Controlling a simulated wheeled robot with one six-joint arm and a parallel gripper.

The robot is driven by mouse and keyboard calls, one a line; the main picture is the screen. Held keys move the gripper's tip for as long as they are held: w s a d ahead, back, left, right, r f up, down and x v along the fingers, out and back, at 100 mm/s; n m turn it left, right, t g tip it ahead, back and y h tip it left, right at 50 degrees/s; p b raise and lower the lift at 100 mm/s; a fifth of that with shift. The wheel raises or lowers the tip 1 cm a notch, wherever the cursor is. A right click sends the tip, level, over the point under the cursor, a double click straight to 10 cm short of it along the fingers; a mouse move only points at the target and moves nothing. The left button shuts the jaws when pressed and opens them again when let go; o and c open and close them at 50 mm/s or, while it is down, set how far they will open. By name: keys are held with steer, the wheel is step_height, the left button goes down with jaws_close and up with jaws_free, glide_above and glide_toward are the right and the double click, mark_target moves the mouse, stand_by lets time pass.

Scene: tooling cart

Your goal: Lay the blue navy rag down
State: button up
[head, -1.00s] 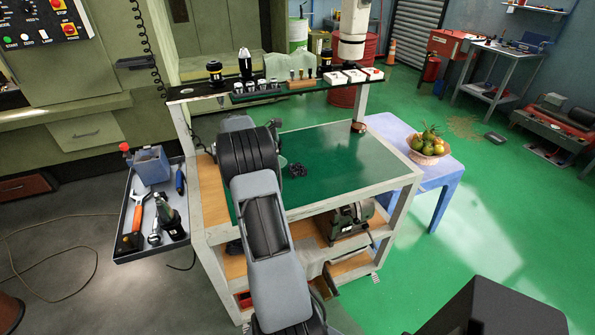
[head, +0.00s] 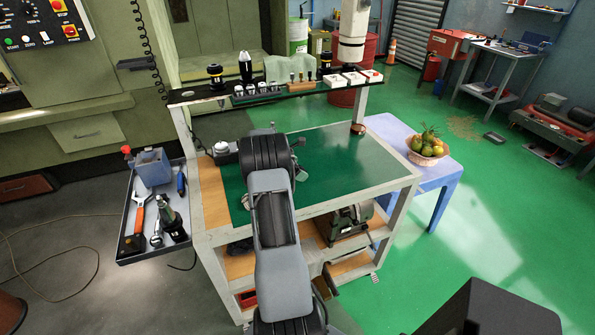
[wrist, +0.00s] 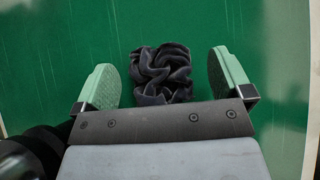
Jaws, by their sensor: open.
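The navy rag (wrist: 160,73) is a dark, crumpled bundle on the green top in the wrist view. My gripper (wrist: 162,70) is open, with one green-padded finger on each side of the rag. A gap of green shows between the rag and each finger. The rag's near edge is cut off by my gripper's body. In the head view, my arm hides the rag. The cart's green top (head: 345,165) is flat and mostly bare.
A raised shelf (head: 210,91) with tool holders and white boxes runs along the cart's back. A side tray (head: 128,225) with hand tools hangs at left. A blue table (head: 440,172) with a fruit basket (head: 425,150) stands at right. The top's right half is clear.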

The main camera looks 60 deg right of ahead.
steer(key=shift+s+d+f, duration=0.1)
steer(key=shift+d+f, duration=0.05)
steer(key=shift+f, duration=0.05)
steer(key=c, duration=1.1)
steer(key=shift+o, duration=0.2)
